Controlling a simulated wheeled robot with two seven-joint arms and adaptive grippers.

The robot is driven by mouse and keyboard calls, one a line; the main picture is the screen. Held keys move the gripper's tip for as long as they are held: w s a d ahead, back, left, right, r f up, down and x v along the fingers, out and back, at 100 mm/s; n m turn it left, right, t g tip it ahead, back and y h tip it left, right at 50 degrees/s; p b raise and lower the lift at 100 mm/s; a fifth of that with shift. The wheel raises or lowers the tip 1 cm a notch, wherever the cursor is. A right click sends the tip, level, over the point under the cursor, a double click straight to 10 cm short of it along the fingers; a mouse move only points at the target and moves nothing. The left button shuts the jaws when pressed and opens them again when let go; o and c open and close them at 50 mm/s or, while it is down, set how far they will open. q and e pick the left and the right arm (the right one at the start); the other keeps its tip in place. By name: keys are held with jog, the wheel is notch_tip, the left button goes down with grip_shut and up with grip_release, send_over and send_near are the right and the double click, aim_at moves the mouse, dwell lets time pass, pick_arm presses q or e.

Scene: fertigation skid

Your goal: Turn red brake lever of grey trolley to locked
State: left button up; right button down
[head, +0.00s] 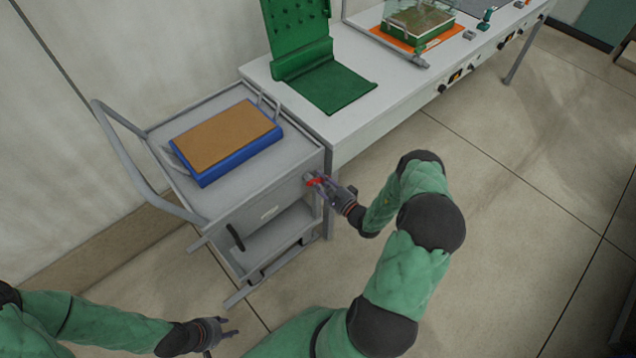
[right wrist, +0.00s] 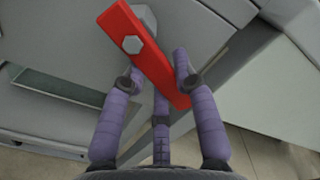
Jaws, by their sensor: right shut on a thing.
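The grey trolley (head: 230,222) stands against the left end of the white bench. Its red brake lever (head: 314,182) is at the trolley's right front corner, mostly covered by my right gripper in the head view. In the right wrist view the red lever (right wrist: 150,60) runs aslant from upper left to lower right, with a hex bolt near its upper end. My right gripper (head: 322,186) is shut on the lever, its purple fingers (right wrist: 158,80) on both sides of the lower part. My left gripper (head: 228,332) is low at the bottom left, its fingers apart, away from the trolley.
A blue tray with a brown top (head: 228,140) lies on the trolley's top. The white bench (head: 350,125) carries a green stand (head: 325,85). The floor at right is clear.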

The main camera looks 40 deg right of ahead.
jog(key=n, duration=0.1)
jog(key=r+n, duration=0.1)
jog(key=n, duration=0.1)
jog(key=shift+d+r+p, duration=0.15)
jog(key=shift+d+p, duration=0.15)
jog(key=shift+p, duration=0.05)
jog(key=shift+d+r+n, duration=0.1)
jog(key=shift+r+n, duration=0.1)
jog(key=shift+n, duration=0.5)
jog(key=shift+r+n, duration=0.15)
jog(key=shift+n, duration=0.55)
jog(key=c, duration=0.9)
grip_release()
jog(key=shift+c, duration=0.2)
jog(key=s, duration=1.2)
jog(key=shift+d, duration=0.45)
